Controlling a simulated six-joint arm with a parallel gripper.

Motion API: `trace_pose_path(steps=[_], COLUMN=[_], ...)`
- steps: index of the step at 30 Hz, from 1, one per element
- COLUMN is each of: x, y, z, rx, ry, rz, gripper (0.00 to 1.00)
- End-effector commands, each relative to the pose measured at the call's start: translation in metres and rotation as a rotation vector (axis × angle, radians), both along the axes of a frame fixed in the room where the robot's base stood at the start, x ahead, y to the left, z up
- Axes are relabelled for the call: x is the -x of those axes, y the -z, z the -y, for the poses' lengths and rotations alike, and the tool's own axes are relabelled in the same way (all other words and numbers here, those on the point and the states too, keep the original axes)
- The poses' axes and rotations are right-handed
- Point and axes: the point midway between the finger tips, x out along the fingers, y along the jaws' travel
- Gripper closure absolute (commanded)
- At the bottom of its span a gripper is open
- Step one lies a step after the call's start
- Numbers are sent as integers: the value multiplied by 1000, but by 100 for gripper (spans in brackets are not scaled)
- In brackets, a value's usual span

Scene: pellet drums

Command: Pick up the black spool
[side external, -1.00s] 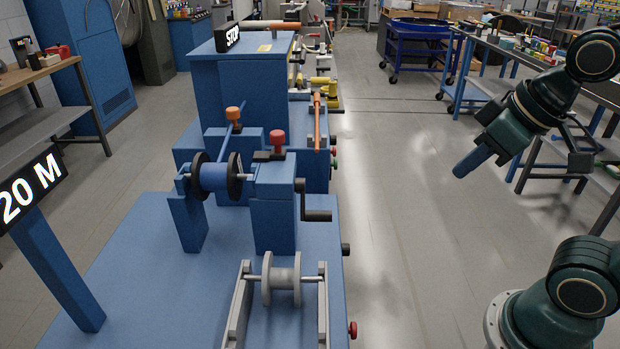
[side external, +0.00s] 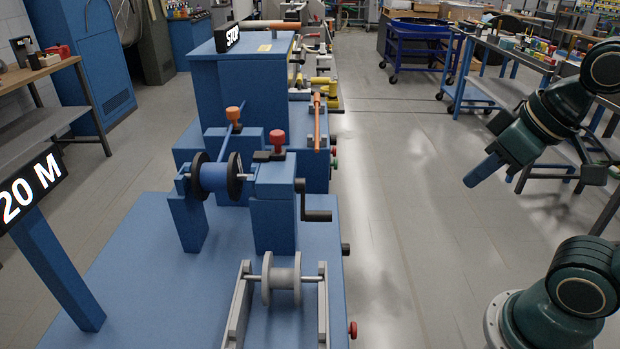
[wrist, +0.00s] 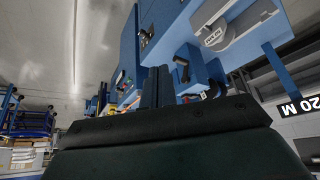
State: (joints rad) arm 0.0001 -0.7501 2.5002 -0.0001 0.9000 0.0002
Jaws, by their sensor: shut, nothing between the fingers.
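The black spool (side external: 235,178), with black flanges and a blue wound middle, sits on a horizontal shaft on the blue machine, left of centre in the side view. My gripper (side external: 471,182) is at the right of that view, in the air over the floor, well apart from the spool. Its blue fingers are shut together with nothing visible between them. The closed fingers (wrist: 157,86) also show in the middle of the wrist view, pointing towards blue machinery. I cannot make out the black spool clearly in the wrist view.
A grey spool (side external: 281,283) rests on a grey cradle at the front of the blue bench (side external: 150,290). A crank handle (side external: 317,214) and red knob (side external: 278,138) are beside the black spool. A "20 M" sign (side external: 32,187) stands left. Open floor (side external: 410,250) separates machine and arm.

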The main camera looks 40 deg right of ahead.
Motion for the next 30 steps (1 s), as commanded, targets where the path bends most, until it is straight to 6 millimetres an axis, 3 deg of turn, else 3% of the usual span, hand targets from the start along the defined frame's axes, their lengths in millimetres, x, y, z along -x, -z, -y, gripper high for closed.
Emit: trace_pose_path(steps=[10,16,30], x=[0,0,-8], y=[0,0,-8], z=[0,0,1], rx=[0,0,-1], ry=[0,0,13], rz=[0,0,-4], gripper=[100,62,62])
